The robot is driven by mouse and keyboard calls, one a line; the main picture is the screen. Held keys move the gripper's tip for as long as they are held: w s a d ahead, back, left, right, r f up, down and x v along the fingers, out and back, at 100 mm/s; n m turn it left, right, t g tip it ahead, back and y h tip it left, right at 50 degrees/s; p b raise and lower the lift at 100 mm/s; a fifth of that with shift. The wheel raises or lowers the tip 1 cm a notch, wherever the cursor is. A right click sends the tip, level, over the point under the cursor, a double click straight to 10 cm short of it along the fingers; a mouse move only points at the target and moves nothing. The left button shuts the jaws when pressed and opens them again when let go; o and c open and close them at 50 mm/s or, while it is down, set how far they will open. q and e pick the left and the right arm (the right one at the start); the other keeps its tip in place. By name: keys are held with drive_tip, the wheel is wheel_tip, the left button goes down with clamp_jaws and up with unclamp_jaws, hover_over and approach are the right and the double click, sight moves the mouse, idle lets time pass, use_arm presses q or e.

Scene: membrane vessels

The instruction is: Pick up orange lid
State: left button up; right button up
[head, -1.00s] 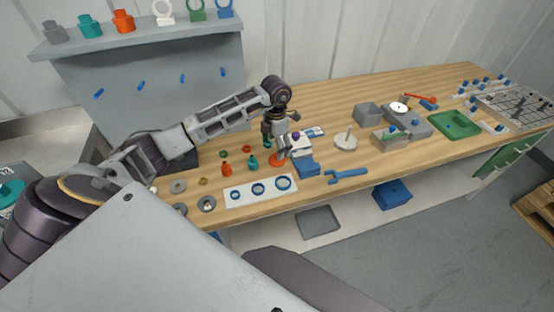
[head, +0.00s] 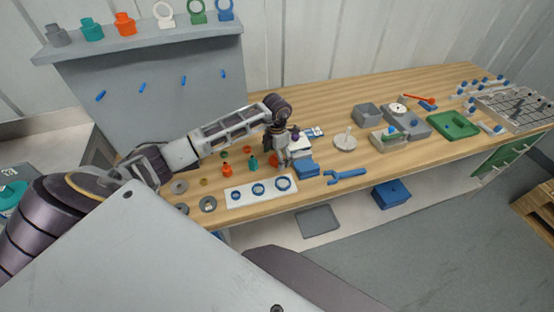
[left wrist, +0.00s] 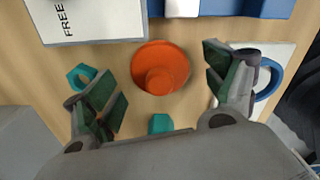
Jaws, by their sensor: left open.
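The orange lid (left wrist: 160,68) is a round disc with a raised knob, lying on the wooden bench in the left wrist view. My left gripper (left wrist: 167,88) is open, with one finger on each side of the lid and not touching it. In the head view the lid (head: 273,160) is partly hidden behind my left gripper (head: 282,160), which points down over it. My right gripper is not in view.
A teal vessel (head: 253,163) and an orange vessel (head: 227,170) stand left of the lid. A white strip with blue rings (head: 233,195) lies in front. A blue box (head: 306,168) and a white box marked FREE (left wrist: 95,18) are close by.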

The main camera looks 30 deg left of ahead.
use_arm(q)
drive_tip(key=shift+f, duration=0.15)
idle(0.3)
drive_tip(key=c, duration=1.1)
drive_tip(key=shift+r, duration=0.2)
drive_tip(key=shift+r+b, duration=0.75)
drive_tip(key=shift+r, duration=4.1)
